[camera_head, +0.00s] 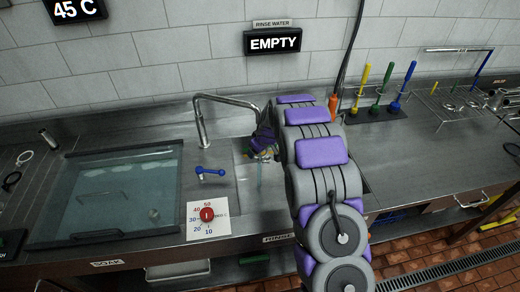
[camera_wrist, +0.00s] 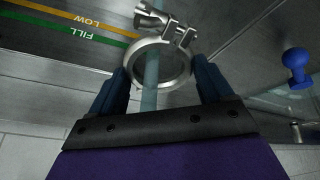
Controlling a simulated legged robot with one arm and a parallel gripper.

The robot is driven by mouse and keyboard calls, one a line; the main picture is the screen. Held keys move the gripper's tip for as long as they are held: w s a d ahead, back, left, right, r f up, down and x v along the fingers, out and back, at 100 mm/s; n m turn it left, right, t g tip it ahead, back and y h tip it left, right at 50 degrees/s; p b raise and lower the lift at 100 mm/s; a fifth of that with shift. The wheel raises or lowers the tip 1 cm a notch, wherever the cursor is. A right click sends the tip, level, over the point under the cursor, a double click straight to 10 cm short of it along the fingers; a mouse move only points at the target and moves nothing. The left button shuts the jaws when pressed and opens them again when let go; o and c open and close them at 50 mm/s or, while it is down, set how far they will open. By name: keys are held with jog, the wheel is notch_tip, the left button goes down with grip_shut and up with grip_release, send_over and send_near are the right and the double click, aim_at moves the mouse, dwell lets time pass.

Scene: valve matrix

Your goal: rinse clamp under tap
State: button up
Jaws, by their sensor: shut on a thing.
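My gripper (camera_wrist: 160,88) is shut on a metal ring clamp (camera_wrist: 131,66), its dark blue fingers on either side of the ring. The clamp's bolted latch points away from my gripper. A pale blue-green water stream (camera_wrist: 150,99) crosses the ring's opening in the wrist view; I cannot tell whether it touches the metal. In the head view my gripper (camera_head: 262,148) is by the spout end of the curved tap (camera_head: 200,122), over the rinse basin. My arm hides part of the basin. The blue tap handle (camera_head: 210,172) is left of the basin; it also shows in the wrist view (camera_wrist: 297,62).
A covered soak tank (camera_head: 115,195) and a red-knobbed dial (camera_head: 207,214) are to the left. The rinse water sign (camera_head: 272,41) reads EMPTY. Brushes (camera_head: 380,88) stand upright behind my arm on the right. Green FILL and yellow LOW lines (camera_wrist: 70,25) mark the basin wall.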

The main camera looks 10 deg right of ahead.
jog(key=shift+w+d, duration=0.1)
dwell(0.6)
jog(key=shift+d+b, duration=0.4)
jog(key=shift+d, duration=0.1)
jog(key=shift+a, duration=0.1)
jog(key=shift+a, duration=0.5)
